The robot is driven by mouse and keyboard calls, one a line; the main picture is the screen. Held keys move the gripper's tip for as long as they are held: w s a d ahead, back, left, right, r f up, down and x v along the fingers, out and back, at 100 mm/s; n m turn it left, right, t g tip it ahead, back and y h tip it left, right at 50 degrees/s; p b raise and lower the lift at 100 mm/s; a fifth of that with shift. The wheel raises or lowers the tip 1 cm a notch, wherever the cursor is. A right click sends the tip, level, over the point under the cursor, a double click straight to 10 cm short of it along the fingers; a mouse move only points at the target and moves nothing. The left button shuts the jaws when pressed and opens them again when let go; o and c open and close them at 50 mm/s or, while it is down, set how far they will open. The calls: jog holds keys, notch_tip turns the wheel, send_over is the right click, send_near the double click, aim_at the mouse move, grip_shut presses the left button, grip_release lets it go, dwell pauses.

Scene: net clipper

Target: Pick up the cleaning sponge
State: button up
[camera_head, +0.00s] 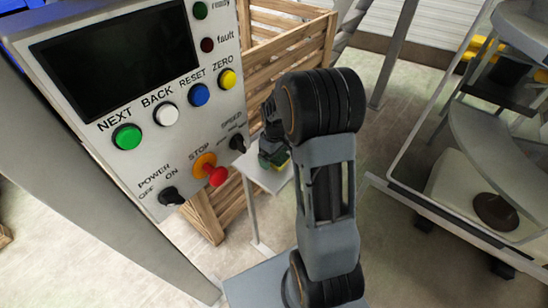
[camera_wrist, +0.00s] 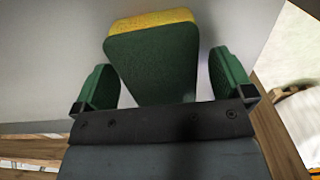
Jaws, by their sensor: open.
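The cleaning sponge (camera_wrist: 155,60) is green with a yellow layer along its far edge. In the wrist view it stands out between the two green fingers of my gripper (camera_wrist: 165,80). The gripper is open, with a gap showing on each side of the sponge. The sponge's near end is hidden behind the dark gripper bar. In the head view my arm covers most of this spot; a small green and yellow patch shows beside it, and I cannot tell sponge from fingers there.
A small pale stand (camera_head: 262,178) is under the gripper. A control panel (camera_head: 150,110) with buttons and a screen is close on the left. A wooden crate (camera_head: 300,50) stands behind. A framed machine (camera_head: 480,150) is on the right. Bare floor shows at lower right.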

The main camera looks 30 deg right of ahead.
jog(key=c, duration=1)
jog(key=shift+r, duration=0.6)
jog(key=shift+s+r, duration=0.2)
jog(key=shift+r, duration=1.05)
jog(key=s+r, duration=0.4)
jog(key=r, duration=0.1)
jog(key=shift+s+a+r, duration=0.15)
jog(key=shift+s, duration=0.1)
jog(key=s+r, duration=0.4)
jog(key=s, duration=0.5)
jog(key=shift+a, duration=0.4)
